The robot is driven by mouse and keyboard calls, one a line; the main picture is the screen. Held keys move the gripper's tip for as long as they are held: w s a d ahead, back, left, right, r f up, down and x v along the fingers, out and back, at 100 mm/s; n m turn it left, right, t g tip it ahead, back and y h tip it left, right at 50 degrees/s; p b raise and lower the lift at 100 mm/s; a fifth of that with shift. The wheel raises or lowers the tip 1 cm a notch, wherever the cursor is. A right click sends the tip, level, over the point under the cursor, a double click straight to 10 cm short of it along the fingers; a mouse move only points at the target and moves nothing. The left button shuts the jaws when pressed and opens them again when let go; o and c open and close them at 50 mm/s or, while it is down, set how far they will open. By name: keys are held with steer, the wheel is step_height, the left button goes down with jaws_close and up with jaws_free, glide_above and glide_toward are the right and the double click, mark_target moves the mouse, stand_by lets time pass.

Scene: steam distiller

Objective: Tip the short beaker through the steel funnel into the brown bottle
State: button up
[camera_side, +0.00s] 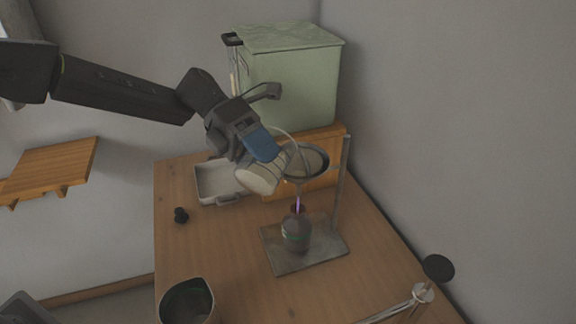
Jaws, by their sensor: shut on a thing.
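My gripper (259,146) is shut on the short beaker (259,177), a pale, clear-walled vessel. It holds the beaker steeply tilted at the left edge of the steel funnel (306,161). I cannot tell whether the beaker touches the funnel's rim. The funnel is held on a metal stand (342,185). A thin purple streak (298,203) shows between the funnel and the bottle's neck. The inside of the beaker is mostly hidden.
A green box-shaped unit (290,75) stands on a wooden block (325,141) behind the funnel. A light grey tray (213,184) lies left of the beaker, with a small black stopper (181,215) nearby. A dark pot (188,302) and a metal clamp rod (421,294) are in front.

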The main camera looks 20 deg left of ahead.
steer(key=shift+w+r+n+g+p, duration=0.2)
steer(key=shift+w+n+g, duration=0.05)
steer(key=shift+w, duration=0.2)
steer(key=shift+w+r+n+g+p, duration=0.15)
steer(key=shift+w+n+g, duration=0.1)
steer(key=shift+w, duration=0.2)
stand_by(0.8)
steer(key=shift+w+r+n+g+h, duration=0.25)
steer(key=shift+r+n+g+h, duration=0.1)
steer(key=shift+n+g, duration=0.15)
stand_by(1.0)
